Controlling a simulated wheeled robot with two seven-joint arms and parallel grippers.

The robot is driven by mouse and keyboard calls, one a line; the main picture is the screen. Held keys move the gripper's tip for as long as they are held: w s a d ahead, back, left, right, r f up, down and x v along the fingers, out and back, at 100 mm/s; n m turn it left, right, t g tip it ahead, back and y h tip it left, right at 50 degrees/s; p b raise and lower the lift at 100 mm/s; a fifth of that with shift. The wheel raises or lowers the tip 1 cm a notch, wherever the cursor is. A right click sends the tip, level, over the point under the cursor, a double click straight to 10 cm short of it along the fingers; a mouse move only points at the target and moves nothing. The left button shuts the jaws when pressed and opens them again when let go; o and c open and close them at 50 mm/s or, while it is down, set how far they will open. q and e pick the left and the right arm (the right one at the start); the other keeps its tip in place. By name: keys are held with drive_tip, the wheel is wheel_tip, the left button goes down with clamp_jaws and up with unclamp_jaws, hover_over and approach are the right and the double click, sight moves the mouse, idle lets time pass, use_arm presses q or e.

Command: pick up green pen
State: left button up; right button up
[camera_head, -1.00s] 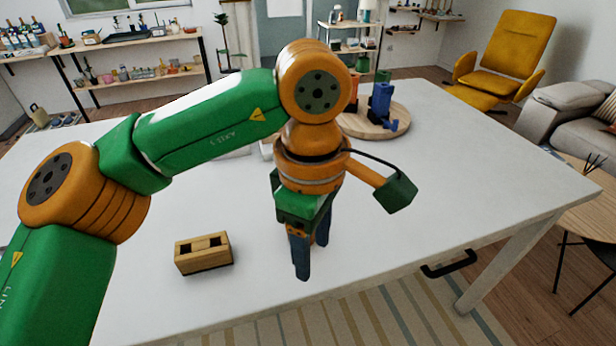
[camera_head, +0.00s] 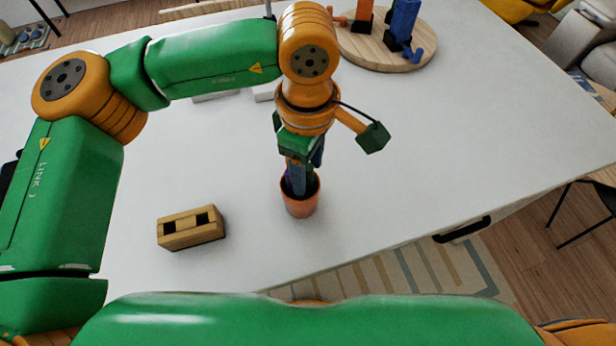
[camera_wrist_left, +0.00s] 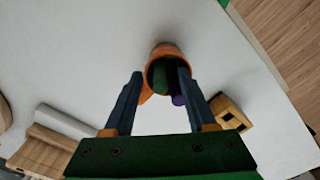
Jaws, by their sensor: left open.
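An orange pot (camera_head: 300,203) stands on the white table, and its mouth shows in the left wrist view (camera_wrist_left: 166,48). A green piece (camera_wrist_left: 160,78), perhaps the green pen, shows at the pot's mouth between my fingers. A purple piece (camera_wrist_left: 178,100) and an orange piece (camera_wrist_left: 146,95) show beside it. My left gripper (camera_head: 301,186) points down at the pot, its fingers apart on either side of the mouth. In the head view the fingers hide most of what is in the pot. My right gripper is out of view.
A wooden block with two dark holes (camera_head: 190,229) lies left of the pot. A round wooden board (camera_head: 370,52) with an orange and a blue object stands at the back. The table (camera_head: 480,130) is clear on the right; its front edge is near the pot.

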use_arm(q)
drive_tip(key=shift+w, duration=0.1)
clamp_jaws()
idle(1.2)
